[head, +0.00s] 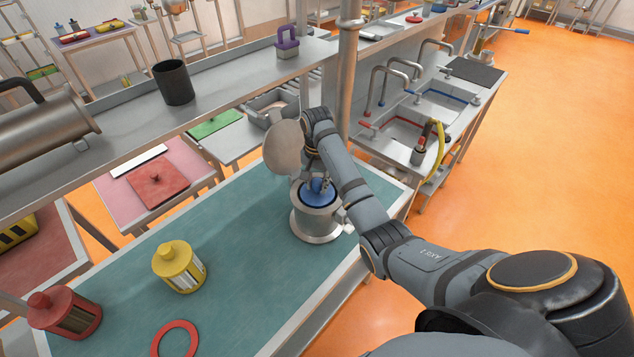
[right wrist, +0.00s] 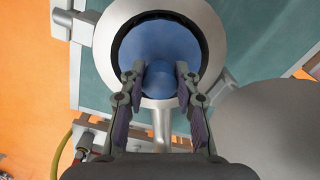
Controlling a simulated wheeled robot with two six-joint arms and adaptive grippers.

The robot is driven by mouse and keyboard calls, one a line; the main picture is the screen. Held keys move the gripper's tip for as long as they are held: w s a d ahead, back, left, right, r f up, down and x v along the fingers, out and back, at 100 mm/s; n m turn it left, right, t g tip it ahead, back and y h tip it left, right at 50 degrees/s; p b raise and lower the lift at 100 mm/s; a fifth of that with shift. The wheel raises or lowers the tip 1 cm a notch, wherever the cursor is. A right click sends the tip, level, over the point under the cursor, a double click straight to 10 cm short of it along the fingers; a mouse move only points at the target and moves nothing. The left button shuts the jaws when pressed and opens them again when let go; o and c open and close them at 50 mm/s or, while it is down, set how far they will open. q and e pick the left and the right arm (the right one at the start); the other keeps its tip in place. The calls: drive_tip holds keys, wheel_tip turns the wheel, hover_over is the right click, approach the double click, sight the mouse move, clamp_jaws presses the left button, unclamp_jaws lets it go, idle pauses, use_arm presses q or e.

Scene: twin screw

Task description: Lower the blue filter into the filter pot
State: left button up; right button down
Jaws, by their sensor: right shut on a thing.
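The blue filter (head: 318,194) is in the mouth of the metal filter pot (head: 316,228) on the green table top. In the right wrist view the blue filter (right wrist: 160,45) fills most of the opening, inside the dark inner ring of the pot (right wrist: 214,38). How deep it sits is hard to tell. My right gripper (head: 318,180) is above the pot, pointing down. In the right wrist view its two fingers (right wrist: 160,82) are shut on the filter's round knob. The pot's round lid (head: 284,147) stands open behind it. My left gripper is not in view.
A yellow filter (head: 178,266), a red filter (head: 64,312) and a red ring (head: 174,341) are on the green table top (head: 240,225) to the left. A shelf (head: 225,90) with a dark cup (head: 174,82) runs behind, beside a vertical post (head: 347,75).

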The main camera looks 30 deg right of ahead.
drive_tip(key=shift+w+d+f, duration=0.1)
drive_tip(key=shift+f, duration=0.15)
drive_tip(key=c, duration=0.9)
unclamp_jaws()
